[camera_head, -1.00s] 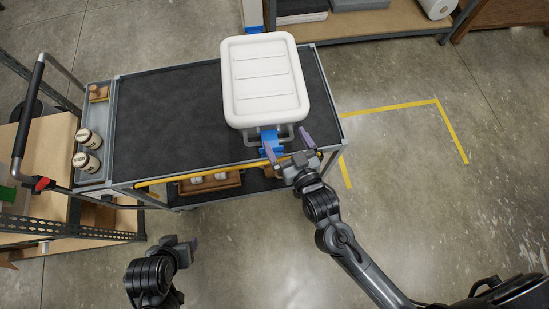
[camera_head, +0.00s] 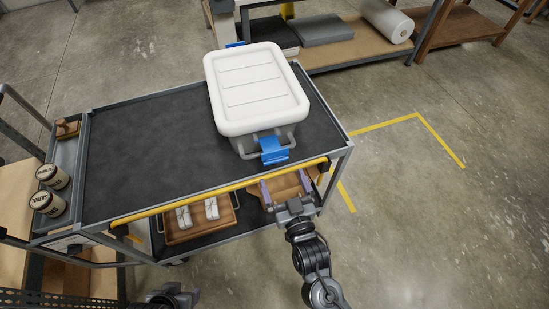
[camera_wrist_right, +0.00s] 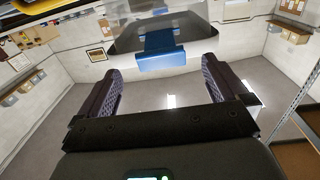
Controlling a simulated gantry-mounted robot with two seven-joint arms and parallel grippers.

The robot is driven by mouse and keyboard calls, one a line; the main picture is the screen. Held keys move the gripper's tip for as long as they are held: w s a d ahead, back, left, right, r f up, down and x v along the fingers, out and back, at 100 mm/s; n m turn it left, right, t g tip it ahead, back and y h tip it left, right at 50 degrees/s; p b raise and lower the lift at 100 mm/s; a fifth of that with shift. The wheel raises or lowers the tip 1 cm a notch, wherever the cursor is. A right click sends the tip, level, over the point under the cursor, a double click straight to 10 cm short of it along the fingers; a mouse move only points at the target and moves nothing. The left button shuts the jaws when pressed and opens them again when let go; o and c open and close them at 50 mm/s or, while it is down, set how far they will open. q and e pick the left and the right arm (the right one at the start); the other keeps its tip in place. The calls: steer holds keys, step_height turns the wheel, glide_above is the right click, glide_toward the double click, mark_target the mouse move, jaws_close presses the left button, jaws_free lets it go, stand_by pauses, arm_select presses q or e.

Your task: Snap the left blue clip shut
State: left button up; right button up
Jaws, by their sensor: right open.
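A white-lidded box (camera_head: 257,88) stands on the cart's dark top. One blue clip (camera_head: 274,150) is on its near side, below the lid rim by the grey handle. Another blue clip (camera_head: 236,44) just shows past the far rim. I cannot tell whether either is fully shut. My right gripper (camera_head: 285,187) is open and empty, in front of the near clip and apart from it. In the right wrist view the near clip (camera_wrist_right: 160,50) shows beyond the open fingers (camera_wrist_right: 165,82). My left gripper (camera_head: 174,296) is partly cut off at the bottom edge; its jaws are unclear.
The cart (camera_head: 150,135) has a yellow front bar (camera_head: 215,190) close to my right gripper. A wooden tray (camera_head: 190,232) with white items sits on its lower shelf. Two labelled jars (camera_head: 50,190) stand in the left side tray. Floor on the right is clear.

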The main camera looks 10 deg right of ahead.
mark_target(274, 155)
steer(key=w, duration=0.3)
steer(key=w+a+b, duration=0.1)
steer(key=w, duration=0.5)
steer(key=shift+w+a, duration=0.1)
steer(key=shift+a, duration=0.1)
